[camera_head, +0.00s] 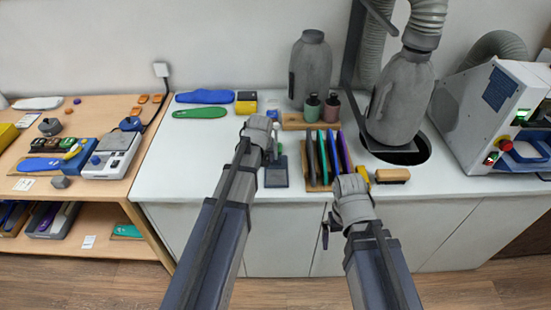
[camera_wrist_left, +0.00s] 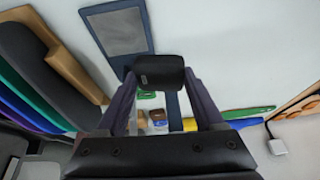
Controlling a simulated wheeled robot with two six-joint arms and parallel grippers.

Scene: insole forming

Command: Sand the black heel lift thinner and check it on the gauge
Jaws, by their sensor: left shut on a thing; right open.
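My left gripper (camera_wrist_left: 160,82) is shut on the black heel lift (camera_wrist_left: 159,71), which sits between its two fingertips in the left wrist view. In the head view the left wrist (camera_head: 258,130) hides the lift and most of the fingers. A dark blue board with a grey panel (camera_head: 277,173) lies flat on the white counter just in front of it. The board also shows beyond the lift in the left wrist view (camera_wrist_left: 117,32). I cannot tell whether they touch. My right gripper (camera_head: 326,232) is open and empty at the counter's front edge. I cannot make out the gauge for certain.
A wooden rack (camera_head: 318,187) with several upright coloured sheets stands between my arms. A brush (camera_head: 392,176), bottles (camera_head: 332,108), an extraction hose (camera_head: 428,20) and a white machine (camera_head: 490,110) stand right and behind. A wooden bench (camera_head: 110,185) with insoles and tools is at left.

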